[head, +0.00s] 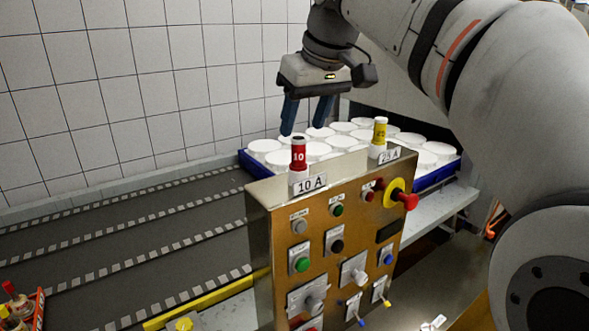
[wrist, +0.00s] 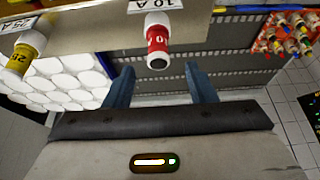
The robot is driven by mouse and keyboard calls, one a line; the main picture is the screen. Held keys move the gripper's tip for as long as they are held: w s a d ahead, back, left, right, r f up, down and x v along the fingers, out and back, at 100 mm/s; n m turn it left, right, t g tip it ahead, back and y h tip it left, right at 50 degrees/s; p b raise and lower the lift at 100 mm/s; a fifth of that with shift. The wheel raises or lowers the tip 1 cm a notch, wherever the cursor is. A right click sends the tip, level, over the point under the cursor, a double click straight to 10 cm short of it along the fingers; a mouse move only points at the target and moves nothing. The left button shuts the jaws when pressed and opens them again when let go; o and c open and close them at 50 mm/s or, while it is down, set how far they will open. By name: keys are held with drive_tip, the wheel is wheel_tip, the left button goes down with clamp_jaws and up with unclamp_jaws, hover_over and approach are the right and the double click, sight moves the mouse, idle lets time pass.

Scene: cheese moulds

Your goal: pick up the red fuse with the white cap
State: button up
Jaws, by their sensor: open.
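A red fuse (head: 298,155) marked 10 stands upright on top of the brass control box, above the 10 A label. Its top end looks dark; a white part shows at its foot. In the wrist view the red fuse (wrist: 157,40) lies in line with the gap between the fingers, past their tips. My gripper (head: 301,127) is open and empty, with its blue fingers pointing down above and behind the fuse. It also shows in the wrist view (wrist: 158,68).
A yellow fuse (head: 379,133) stands on the box (head: 258,235) at the 25 A label. A blue tray (head: 262,171) of white moulds lies behind. A dark conveyor (head: 130,235) runs at left. A red crate (head: 39,312) with several fuses sits at the lower left.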

sight(299, 139)
drive_tip(key=p+x, duration=0.1)
drive_tip(key=x, duration=0.6)
drive_tip(key=shift+f, duration=0.1)
drive_tip(key=shift+c, duration=0.4)
drive_tip(key=c, duration=1)
